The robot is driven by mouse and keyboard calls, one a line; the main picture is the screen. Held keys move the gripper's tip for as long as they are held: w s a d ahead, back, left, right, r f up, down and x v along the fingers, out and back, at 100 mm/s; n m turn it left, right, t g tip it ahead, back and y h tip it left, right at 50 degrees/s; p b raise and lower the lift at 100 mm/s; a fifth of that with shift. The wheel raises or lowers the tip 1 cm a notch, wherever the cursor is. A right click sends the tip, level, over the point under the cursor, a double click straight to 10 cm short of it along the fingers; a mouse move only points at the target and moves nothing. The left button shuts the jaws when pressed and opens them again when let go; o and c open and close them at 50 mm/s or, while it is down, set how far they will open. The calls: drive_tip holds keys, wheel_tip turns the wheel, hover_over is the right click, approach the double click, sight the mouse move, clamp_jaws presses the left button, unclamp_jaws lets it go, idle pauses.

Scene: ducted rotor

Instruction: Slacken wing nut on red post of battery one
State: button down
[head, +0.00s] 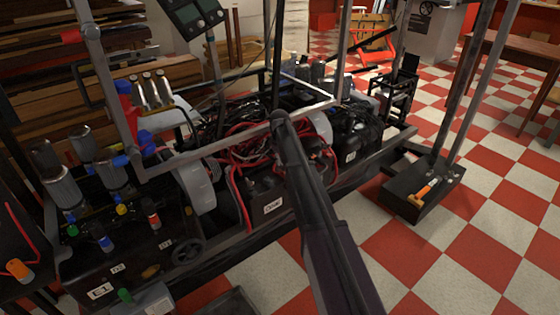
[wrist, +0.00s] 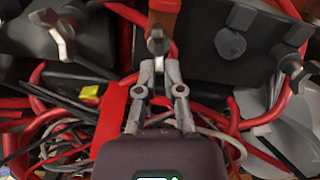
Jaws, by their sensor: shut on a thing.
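In the wrist view my gripper (wrist: 159,62) reaches up from the bottom middle, its two fingers closed together on a grey metal wing nut (wrist: 157,42). A red-orange block or post (wrist: 165,14) stands just beyond this wing nut. Dark battery tops lie to the left (wrist: 75,48) and right (wrist: 205,55) of the fingers. In the head view a black battery (head: 262,190) carries a white label (head: 273,205) that seems to read ONE. My arm crosses in front there and hides the wing nut and fingertips.
Other wing nuts stand at upper left (wrist: 60,35) and right (wrist: 290,64) in the wrist view. Red and black cables (wrist: 60,120) crowd around the gripper. In the head view a metal frame bar (head: 215,145) runs close to my arm. The checkered floor (head: 450,250) at right is mostly open.

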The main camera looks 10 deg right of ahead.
drive_tip(key=shift+s, duration=0.1)
idle(0.3)
drive_tip(key=c, duration=0.8)
unclamp_jaws()
drive_tip(key=shift+f, duration=0.1)
drive_tip(key=shift+o, duration=0.2)
drive_tip(key=shift+m, duration=0.3)
drive_tip(key=m, duration=0.4)
drive_tip(key=shift+w+d, duration=0.3)
drive_tip(key=shift+d, duration=0.05)
drive_tip(key=m, duration=0.3)
drive_tip(key=d+m, duration=0.1)
drive_tip(key=m, duration=0.2)
wheel_tip(320, 180, up, 14)
drive_tip(key=p, duration=1.4)
drive_tip(key=s+d+f+n+b, duration=0.2)
drive_tip(key=s+f+n+b, duration=0.1)
drive_tip(key=s+f+b, duration=0.3)
drive_tip(key=s+d+f+n+b, duration=0.2)
drive_tip(key=s+f+b, duration=0.5)
drive_tip(key=s, duration=0.4)
drive_tip(key=shift+d+f+n, duration=0.25)
drive_tip(key=shift+d+n, duration=0.15)
drive_tip(key=shift+d, duration=0.4)
